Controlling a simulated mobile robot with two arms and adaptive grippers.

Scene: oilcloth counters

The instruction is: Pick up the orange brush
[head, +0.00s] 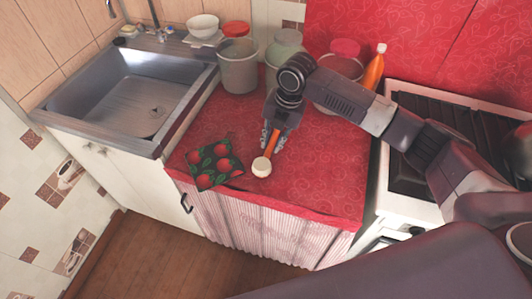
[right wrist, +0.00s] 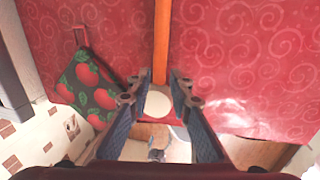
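The orange brush (head: 261,167) lies on the red oilcloth counter (head: 320,165), its pale round end toward the front edge. In the right wrist view its orange handle (right wrist: 161,45) runs away from the camera, with the pale end nearer. My right gripper (head: 274,137) is over the brush and hides part of the handle in the head view. In the right wrist view the right gripper (right wrist: 157,90) is open, with its two fingers apart on either side of the brush and gaps on both sides. My left gripper is not in view.
A dark pot holder with red fruit (head: 215,163) lies left of the brush. Jars, including a grey one (head: 238,72), and an orange bottle (head: 374,68) stand at the back. A sink (head: 135,95) is left, a stove (head: 410,170) right. The counter right of the brush is clear.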

